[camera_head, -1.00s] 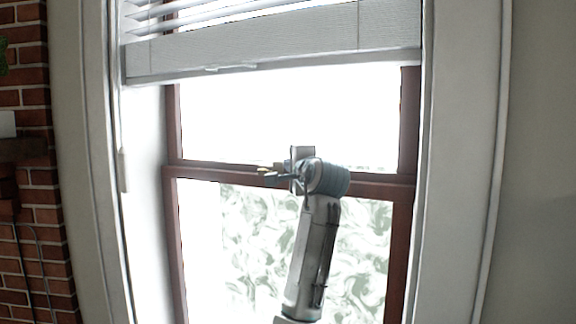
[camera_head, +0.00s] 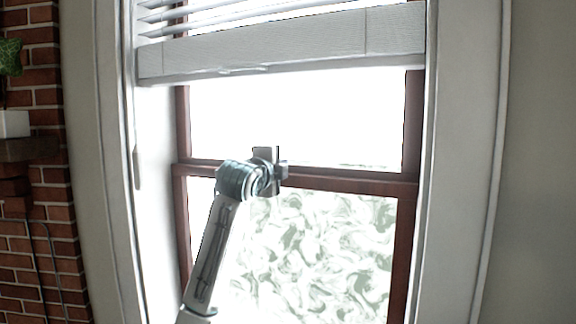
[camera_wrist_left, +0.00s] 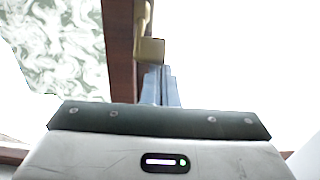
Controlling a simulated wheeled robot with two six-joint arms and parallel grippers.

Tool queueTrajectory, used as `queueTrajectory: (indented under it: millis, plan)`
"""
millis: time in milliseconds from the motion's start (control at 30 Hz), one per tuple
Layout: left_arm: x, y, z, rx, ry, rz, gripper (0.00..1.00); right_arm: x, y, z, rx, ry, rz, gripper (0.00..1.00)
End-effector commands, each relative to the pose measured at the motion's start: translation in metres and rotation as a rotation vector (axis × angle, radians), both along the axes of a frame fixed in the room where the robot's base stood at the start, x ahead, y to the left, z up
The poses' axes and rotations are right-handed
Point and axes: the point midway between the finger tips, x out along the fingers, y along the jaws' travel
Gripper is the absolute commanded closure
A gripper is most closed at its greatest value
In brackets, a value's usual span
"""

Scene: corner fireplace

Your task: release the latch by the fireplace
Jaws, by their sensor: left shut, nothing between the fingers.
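The brass latch (camera_wrist_left: 149,48) sits on the dark red-brown window rail (camera_wrist_left: 120,50) in the left wrist view, with a thin arm and a block-like end. The fingers of my left gripper (camera_wrist_left: 160,88) are shut and empty, with their tips right by the latch's block end. I cannot tell whether they touch it. In the head view my left gripper (camera_head: 280,172) is in front of the middle rail (camera_head: 345,183) of the window, and the latch is hidden behind it. My right gripper is not in view.
A white blind (camera_head: 280,48) hangs over the upper window. White trim (camera_head: 470,160) frames both sides. A brick wall (camera_head: 40,240) with a dark mantel (camera_head: 28,149), a white pot (camera_head: 14,124) and a plant (camera_head: 10,56) is at the left.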

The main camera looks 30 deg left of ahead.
Motion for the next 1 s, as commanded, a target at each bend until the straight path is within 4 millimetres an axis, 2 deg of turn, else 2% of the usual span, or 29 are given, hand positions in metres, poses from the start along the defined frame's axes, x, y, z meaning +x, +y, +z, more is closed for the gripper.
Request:
queueTrajectory:
  millis: [33, 600, 1000]
  plan:
    - [-0.004, 0.006, 0.000, 0.005, 0.002, -0.036, 1.00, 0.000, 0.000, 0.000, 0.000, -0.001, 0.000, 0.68]
    - [-0.024, 0.035, 0.000, -0.004, 0.002, -0.506, 1.00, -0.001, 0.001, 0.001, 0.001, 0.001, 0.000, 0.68]
    - [-0.029, 0.048, 0.000, -0.003, 0.001, -0.502, 1.00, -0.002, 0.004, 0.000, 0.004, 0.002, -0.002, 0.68]
